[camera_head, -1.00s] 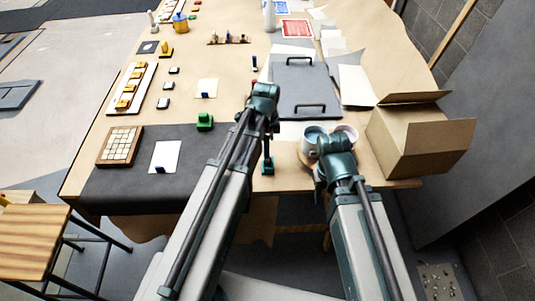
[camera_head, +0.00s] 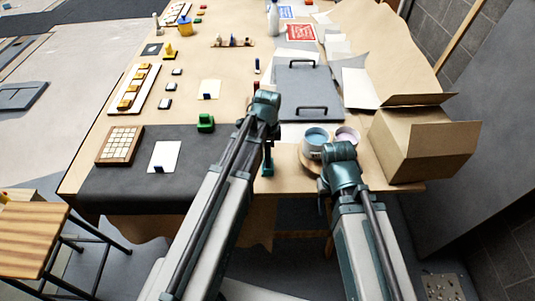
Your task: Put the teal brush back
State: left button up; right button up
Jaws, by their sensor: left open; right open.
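I cannot pick out a teal brush for sure in the head view. A low wooden rack (camera_head: 232,43) with several small upright items stands in the far middle of the table, too small to read. My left gripper (camera_head: 267,168) points down over the front of the table, right of the dark mat, and is open with nothing seen in it. My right gripper (camera_head: 324,203) is at the table's front edge, just in front of two paint cups; it is open, mostly hidden by its own wrist.
A dark mat (camera_head: 120,188) holds a wooden tile tray (camera_head: 120,146) and a green block (camera_head: 206,122). A grey board (camera_head: 303,85) with handles lies behind my arms.

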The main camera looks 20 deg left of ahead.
pick_arm(q)
jog(key=shift+r, duration=0.1)
notch_tip(320, 180, up, 12)
jog(key=p, duration=1.2)
jog(key=shift+r, duration=0.1)
jog(key=shift+s+d, duration=0.25)
jog(key=s+d+n+y, duration=0.1)
jog(key=s+d+n, duration=0.9)
jog(key=s, duration=0.3)
jog(key=shift+s+n, duration=0.4)
jog(key=shift+n, duration=0.2)
notch_tip(320, 180, down, 10)
jog(key=b, duration=0.9)
jog(key=shift+r, duration=0.25)
